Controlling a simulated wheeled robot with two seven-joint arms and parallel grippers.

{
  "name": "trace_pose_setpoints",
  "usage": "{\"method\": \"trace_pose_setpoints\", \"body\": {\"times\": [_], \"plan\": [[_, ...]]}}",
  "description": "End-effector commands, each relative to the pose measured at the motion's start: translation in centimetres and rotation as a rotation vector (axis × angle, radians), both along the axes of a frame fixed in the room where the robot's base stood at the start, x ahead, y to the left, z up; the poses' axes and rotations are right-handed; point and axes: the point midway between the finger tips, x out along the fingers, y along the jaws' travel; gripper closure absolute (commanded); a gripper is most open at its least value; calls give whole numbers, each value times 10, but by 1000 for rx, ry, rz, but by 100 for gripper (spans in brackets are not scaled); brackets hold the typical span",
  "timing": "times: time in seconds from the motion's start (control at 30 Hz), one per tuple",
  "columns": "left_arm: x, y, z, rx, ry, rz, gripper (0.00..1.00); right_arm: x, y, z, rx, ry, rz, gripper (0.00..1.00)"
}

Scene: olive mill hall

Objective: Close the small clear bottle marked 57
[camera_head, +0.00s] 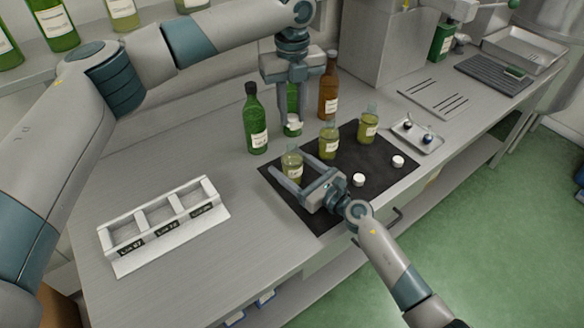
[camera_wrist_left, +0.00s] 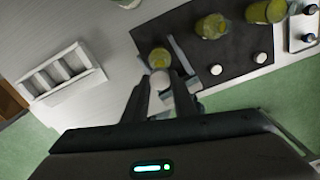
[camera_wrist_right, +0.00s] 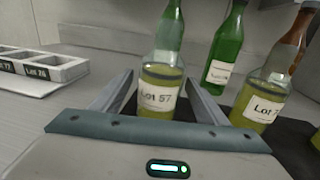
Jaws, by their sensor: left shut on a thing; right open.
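The small clear bottle marked 57 (camera_head: 292,168) stands upright at the left end of the black mat, with yellow-green liquid inside. Its label reads "Lot 57" in the right wrist view (camera_wrist_right: 158,98); its top is cut off there. My right gripper (camera_head: 288,163) is open, with a finger on either side of this bottle. My left gripper (camera_head: 292,124) is shut on a white cap (camera_wrist_left: 160,79), held above the table behind the bottle, apart from it. Two more small bottles (camera_head: 329,141) (camera_head: 368,126) stand uncapped on the mat. Two white caps (camera_head: 359,180) (camera_head: 398,161) lie in front of them.
Tall green (camera_head: 256,122) and brown (camera_head: 328,90) bottles stand behind the black mat (camera_head: 330,200). A white rack with lot labels (camera_head: 163,222) is at the left, empty. A small tray (camera_head: 417,137) is at the right. The table between rack and mat is clear.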

Motion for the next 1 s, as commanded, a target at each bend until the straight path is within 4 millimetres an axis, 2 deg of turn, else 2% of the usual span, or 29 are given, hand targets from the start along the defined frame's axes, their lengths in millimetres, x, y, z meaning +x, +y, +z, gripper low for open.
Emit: {"method": "trace_pose_setpoints", "body": {"times": [0.2,0.23,0.4,0.5,0.67,1.0], "plan": [[0,0,0,0,0,0,96,0,0,0,0,0,0,32],[0,0,0,0,0,0,96,0,0,0,0,0,0,35],[0,0,0,0,0,0,96,0,0,0,1,1,0,75],[0,0,0,0,0,0,96,0,0,0,1,1,0,95],[0,0,-6,0,2,0,96,0,0,0,1,1,-1,94],[0,0,-44,-1,4,0,96,0,0,0,1,1,-1,94]]}}
